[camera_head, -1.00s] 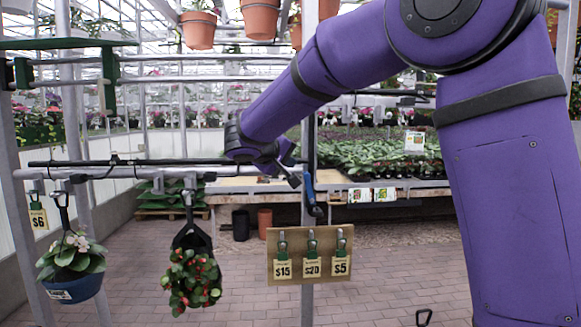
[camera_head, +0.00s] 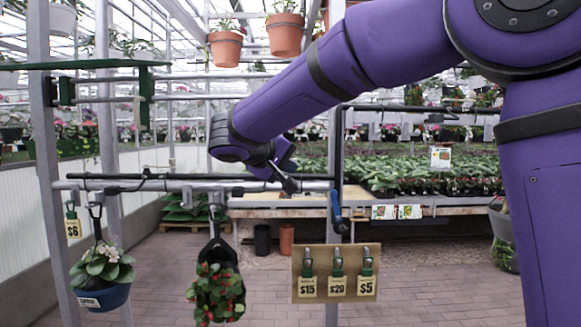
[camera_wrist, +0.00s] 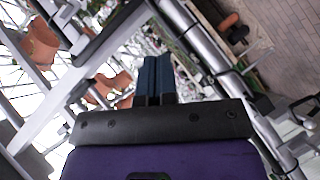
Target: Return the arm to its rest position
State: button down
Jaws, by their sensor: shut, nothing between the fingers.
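My arm is purple and crosses the head view from the right edge to the upper middle. My gripper shows in the wrist view (camera_wrist: 158,80) as two dark blue fingers side by side, shut with nothing between them. In the head view the wrist end is by the upper rail, and the fingertips cannot be made out clearly.
A metal rail (camera_head: 180,186) carries a white-flowered plant in a blue pot (camera_head: 103,299) and a red-flowered plant (camera_head: 217,293). A price board (camera_head: 334,285) is at the post, with a blue handle (camera_head: 337,212) above. Terracotta pots (camera_head: 285,36) hang overhead. Brick floor lies open below.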

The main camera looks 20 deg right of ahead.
jog(key=s+d+f+g+y, duration=0.35)
jog(key=s+d, duration=0.75)
jog(key=s, duration=0.4)
jog(key=s+f+m+y, duration=0.1)
jog(key=s+f+y, duration=0.2)
jog(key=s, duration=0.6)
jog(key=s+f+m+y, duration=0.1)
jog(key=s+f+y, duration=0.3)
jog(key=s, duration=0.6)
jog(key=shift+d+f+t, duration=0.35)
jog(key=shift+f+t, duration=0.1)
jog(key=shift+f, duration=0.35)
jog(key=shift+y, duration=0.25)
